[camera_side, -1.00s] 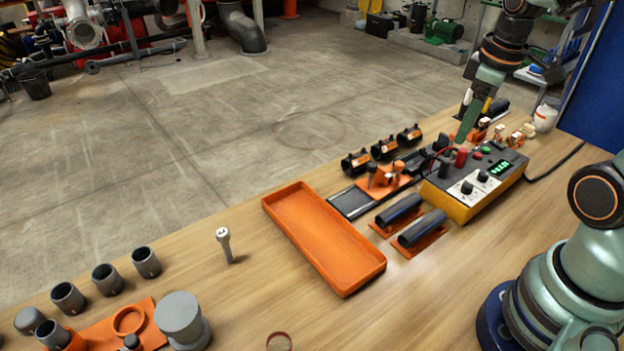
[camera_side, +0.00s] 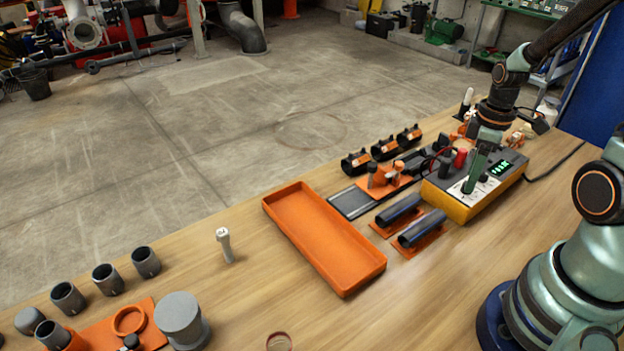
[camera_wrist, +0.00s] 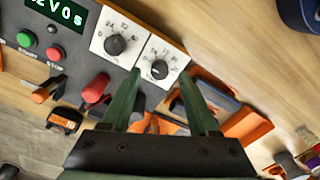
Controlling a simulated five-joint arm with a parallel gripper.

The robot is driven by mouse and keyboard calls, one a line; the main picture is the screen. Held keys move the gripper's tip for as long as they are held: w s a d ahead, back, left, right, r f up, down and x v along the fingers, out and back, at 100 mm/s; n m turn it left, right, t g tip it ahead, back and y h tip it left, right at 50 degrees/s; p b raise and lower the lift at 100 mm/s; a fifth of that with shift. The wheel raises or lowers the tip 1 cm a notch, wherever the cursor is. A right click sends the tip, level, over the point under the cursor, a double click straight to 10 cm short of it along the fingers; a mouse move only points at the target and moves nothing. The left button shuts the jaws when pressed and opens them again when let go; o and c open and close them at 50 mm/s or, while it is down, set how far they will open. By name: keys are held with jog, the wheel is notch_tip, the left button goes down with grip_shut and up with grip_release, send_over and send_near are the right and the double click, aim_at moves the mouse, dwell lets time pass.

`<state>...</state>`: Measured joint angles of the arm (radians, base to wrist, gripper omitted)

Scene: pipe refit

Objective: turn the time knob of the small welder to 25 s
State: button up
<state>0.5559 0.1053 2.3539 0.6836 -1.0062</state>
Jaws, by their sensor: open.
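The small welder (camera_side: 452,206) is a grey-topped, yellow-sided box on the table. In the wrist view its white dial panels carry two black knobs, one (camera_wrist: 115,45) nearer the green display and one (camera_wrist: 160,69) farther from it. The display (camera_wrist: 58,12) is partly cut off; its visible end seems to read "V 0 s". My gripper (camera_wrist: 160,73) is open, and the farther knob appears between its fingertips. I cannot tell whether they touch it. Dial labels are too small to read surely. In the side view my gripper (camera_side: 469,191) points down over the panel, hiding a knob.
Beside the welder lie two dark pipes (camera_side: 421,228) on orange holders. Green and red buttons (camera_wrist: 55,53) and a red plug (camera_wrist: 96,88) stand on the welder's top. An orange tray (camera_side: 283,226) is left of the pipes. Bare table lies in front of the welder.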

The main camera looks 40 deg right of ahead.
jog(key=shift+f, duration=0.95)
grip_shut()
